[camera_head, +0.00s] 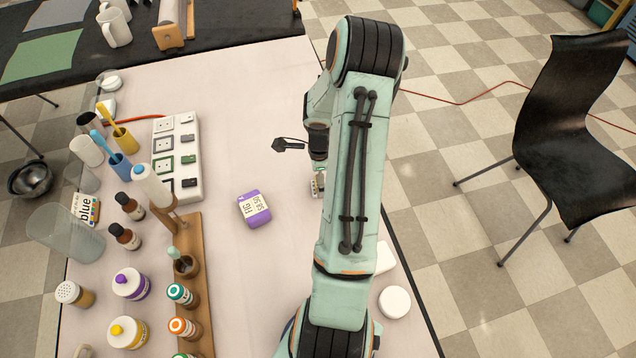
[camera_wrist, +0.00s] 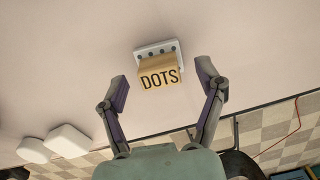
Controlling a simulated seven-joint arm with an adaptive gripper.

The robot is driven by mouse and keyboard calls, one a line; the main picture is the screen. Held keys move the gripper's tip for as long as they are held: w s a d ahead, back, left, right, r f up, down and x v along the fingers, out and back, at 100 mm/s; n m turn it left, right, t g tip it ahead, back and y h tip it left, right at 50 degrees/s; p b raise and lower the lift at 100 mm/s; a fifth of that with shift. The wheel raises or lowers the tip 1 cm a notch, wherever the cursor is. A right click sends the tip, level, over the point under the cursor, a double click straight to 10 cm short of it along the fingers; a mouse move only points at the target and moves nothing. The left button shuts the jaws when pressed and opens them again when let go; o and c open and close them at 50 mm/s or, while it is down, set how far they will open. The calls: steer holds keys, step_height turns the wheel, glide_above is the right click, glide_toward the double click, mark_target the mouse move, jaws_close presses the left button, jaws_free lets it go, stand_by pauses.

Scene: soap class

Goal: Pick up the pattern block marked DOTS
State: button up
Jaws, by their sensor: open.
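The pattern block marked DOTS (camera_wrist: 160,78) shows in the wrist view as a small tan block with black letters. A white face with dark dots (camera_wrist: 156,48) adjoins its far side. My gripper (camera_wrist: 163,70) is open, with one finger on each side of the block and visible gaps to both. Nothing is held. In the head view one dark finger of my gripper (camera_head: 290,145) shows left of my arm. A small pale block (camera_head: 318,184) peeks out beside my arm there, mostly hidden, and its marking cannot be read.
A purple soap block with a white label (camera_head: 254,208) stands mid-table. A white round piece (camera_head: 395,302) lies near the right edge. Table between is clear.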

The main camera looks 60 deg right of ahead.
steer(key=shift+f, duration=0.3)
steer(key=c, duration=1.2)
